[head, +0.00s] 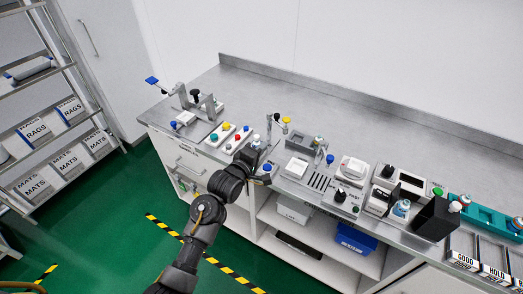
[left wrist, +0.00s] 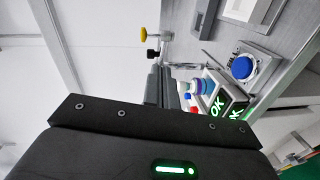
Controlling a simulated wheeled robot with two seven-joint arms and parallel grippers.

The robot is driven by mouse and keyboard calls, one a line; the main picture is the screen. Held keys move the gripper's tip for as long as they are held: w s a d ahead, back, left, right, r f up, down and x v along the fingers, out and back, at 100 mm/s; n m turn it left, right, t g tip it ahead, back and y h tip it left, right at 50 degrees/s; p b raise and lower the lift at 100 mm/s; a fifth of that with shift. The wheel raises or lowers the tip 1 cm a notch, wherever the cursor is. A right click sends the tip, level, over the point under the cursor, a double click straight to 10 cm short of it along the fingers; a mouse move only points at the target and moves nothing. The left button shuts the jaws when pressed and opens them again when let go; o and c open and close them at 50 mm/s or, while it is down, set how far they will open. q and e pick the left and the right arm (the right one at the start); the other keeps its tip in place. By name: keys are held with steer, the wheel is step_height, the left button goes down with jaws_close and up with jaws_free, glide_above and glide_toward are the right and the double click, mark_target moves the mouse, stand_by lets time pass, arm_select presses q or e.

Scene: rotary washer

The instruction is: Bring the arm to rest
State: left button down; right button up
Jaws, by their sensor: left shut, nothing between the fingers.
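My left arm reaches up from the bottom of the head view to the front edge of the steel bench (head: 310,100). My left gripper (head: 258,148) is over the bench's front part, beside a blue push button (head: 267,168). In the left wrist view its fingers (left wrist: 162,75) are together with nothing between them. The blue button (left wrist: 242,67) also shows there, to the right of the fingers, apart from them. Small displays reading OK in green (left wrist: 216,108) lie beyond the gripper body. My right gripper is in neither view.
A button box (head: 226,135) and a lever fixture (head: 192,100) stand left of the gripper. A yellow-knobbed lever (head: 286,119) stands close behind it. Several devices and a black box (head: 436,218) line the bench to the right. The bench's back strip is clear. A shelf rack (head: 45,110) stands at left.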

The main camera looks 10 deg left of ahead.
arm_select(q)
steer(key=s+a+f+m+g+y+b, duration=0.1)
steer(key=s+a+f+m+g, duration=0.15)
steer(key=s+f, duration=0.7)
steer(key=s+a+f+m+g+y+b, duration=0.1)
steer(key=s+a+f+m+g, duration=0.15)
steer(key=f, duration=1.45)
steer(key=s+a+f+m+g+y+b, duration=0.1)
steer(key=s+a+f+g, duration=0.15)
steer(key=s+f, duration=0.7)
steer(key=s+a+f+m+g+y+b, duration=0.1)
steer(key=s+a+f, duration=0.3)
steer(key=s+f, duration=0.4)
steer(key=s+a+f+m+g+y, duration=0.1)
steer(key=s+a+f+m+g, duration=0.2)
steer(key=s+f, duration=0.5)
steer(key=s+a+f+m+g+y+b, duration=0.1)
steer(key=s+a+f+m, duration=0.3)
steer(key=s, duration=1.5)
step_height(320, 180, down, 4)
steer(key=shift+s+a+r+g+y+b, duration=0.1)
steer(key=shift+s+a+g+y+b, duration=0.15)
steer(key=shift+a+g, duration=0.75)
